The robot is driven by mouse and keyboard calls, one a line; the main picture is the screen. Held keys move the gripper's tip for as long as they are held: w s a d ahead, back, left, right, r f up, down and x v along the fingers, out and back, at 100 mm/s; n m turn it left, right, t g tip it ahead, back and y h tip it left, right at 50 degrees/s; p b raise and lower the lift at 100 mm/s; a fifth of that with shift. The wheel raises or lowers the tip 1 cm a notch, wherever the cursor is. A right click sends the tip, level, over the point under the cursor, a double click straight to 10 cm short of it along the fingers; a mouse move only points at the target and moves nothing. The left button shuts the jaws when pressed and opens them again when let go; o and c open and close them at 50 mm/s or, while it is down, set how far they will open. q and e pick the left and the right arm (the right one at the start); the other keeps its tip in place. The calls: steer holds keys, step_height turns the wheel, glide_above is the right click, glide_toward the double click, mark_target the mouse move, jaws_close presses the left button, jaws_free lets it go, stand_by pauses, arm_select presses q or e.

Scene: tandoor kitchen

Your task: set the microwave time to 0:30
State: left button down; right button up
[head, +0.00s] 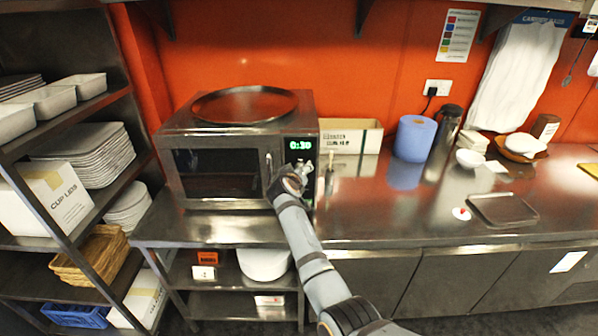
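The microwave (225,172) is a steel box with a dark door window on the steel counter. Its green display (299,146) reads 0:30. Its door looks closed. My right gripper (304,170) is at the control panel just below the display and hides much of the panel. I cannot tell whether it touches the panel, or whether its small fingers are open or shut. My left gripper is not in view.
A round dark tray (245,104) lies on top of the microwave. To its right are a cardboard box (352,136), a blue roll (413,138) and a flask (446,125). A shelf rack (118,110) stands at the left. The front counter is mostly clear.

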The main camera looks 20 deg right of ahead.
mark_target(301, 142)
step_height(301, 142, up, 10)
stand_by(0.4)
